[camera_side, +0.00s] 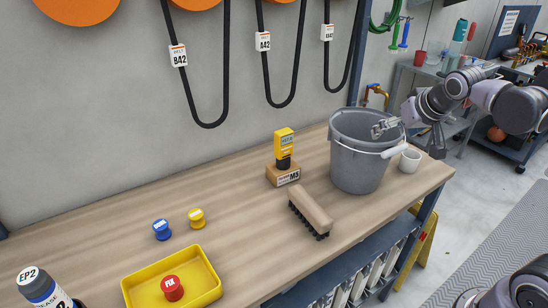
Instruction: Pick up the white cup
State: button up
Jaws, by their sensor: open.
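The white cup (410,161) stands upright on the wooden bench near its right end, just right of the grey bucket. My gripper (407,141) is above the cup, with its fingers spread wide and nothing between them. One finger shows over the bucket's rim, and the other is to the right of the cup. Whether any finger touches the bucket is not clear.
The grey bucket (358,168) with a white handle stands close beside the cup. A brush (311,212), a yellow device on a wooden block (283,174) and a yellow tray (207,277) are further left. The bench's right edge is near the cup.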

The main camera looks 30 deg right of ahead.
jog(key=w+d+r+m, duration=0.1)
jog(key=d, duration=0.2)
jog(key=w+d+r+m+h, duration=0.1)
jog(key=w+d, duration=0.1)
jog(key=d, duration=0.2)
jog(key=w+d+r+m+h, duration=0.1)
jog(key=d, duration=0.2)
jog(key=shift+w+d+r+m+g, duration=0.25)
jog(key=shift+w+d+m+g, duration=0.05)
jog(key=shift+w+d, duration=0.1)
jog(key=w+d+m+h, duration=0.2)
jog(key=d+m, duration=0.1)
jog(key=d, duration=0.5)
jog(key=g+y, duration=0.3)
jog(key=g, duration=0.1)
send_over(407, 166)
notch_tip(407, 166, down, 15)
jog(key=shift+d+r, duration=0.15)
jog(key=shift+r, duration=0.05)
jog(key=shift+s+x, duration=0.2)
jog(key=shift+x, duration=3.3)
jog(key=c, duration=1.1)
